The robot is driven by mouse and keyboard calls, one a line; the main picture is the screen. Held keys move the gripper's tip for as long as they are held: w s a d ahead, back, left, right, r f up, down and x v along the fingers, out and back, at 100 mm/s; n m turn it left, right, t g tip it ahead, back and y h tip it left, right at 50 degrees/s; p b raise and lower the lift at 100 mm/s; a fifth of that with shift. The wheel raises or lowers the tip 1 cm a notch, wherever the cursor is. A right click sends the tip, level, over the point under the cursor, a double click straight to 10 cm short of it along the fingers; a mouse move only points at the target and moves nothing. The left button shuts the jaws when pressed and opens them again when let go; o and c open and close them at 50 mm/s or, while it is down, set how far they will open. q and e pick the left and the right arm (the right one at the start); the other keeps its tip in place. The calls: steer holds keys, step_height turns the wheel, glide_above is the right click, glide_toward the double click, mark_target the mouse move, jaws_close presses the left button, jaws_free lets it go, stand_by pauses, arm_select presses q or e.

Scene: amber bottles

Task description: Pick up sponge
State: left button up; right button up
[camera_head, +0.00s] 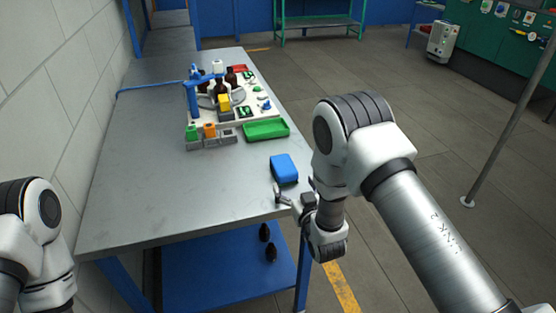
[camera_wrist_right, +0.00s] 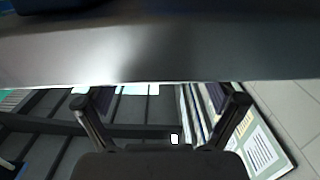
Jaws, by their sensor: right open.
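The blue sponge (camera_head: 284,168) lies flat on the grey metal table near its right edge. In the right wrist view a dark blue patch (camera_wrist_right: 48,5) at the top left may be part of it. My right gripper (camera_head: 281,193) is just in front of the sponge, at the table's right front corner, apart from it. In the right wrist view the gripper (camera_wrist_right: 163,105) has its two fingers spread wide with nothing between them. My left arm shows at the lower left, but its gripper is out of view.
The table edge (camera_wrist_right: 160,55) runs across the wrist view. A green tray (camera_head: 266,130) lies behind the sponge, beside a white station (camera_head: 238,118) with amber bottles. Two dark bottles (camera_head: 270,252) stand on the blue lower shelf (camera_head: 205,280). The table's left front is clear.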

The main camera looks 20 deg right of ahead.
mark_target(285, 170)
steer(key=shift+w+r, duration=0.35)
steer(key=shift+w, duration=0.4)
steer(key=w, duration=0.3)
steer(key=w+p, duration=0.1)
steer(key=w, duration=0.1)
steer(key=shift+a+f, duration=0.25)
steer(key=shift+f, duration=0.1)
steer(key=shift+s+r, duration=0.1)
steer(key=shift+s, duration=0.05)
steer(key=shift+c, duration=0.3)
steer(key=c, duration=1)
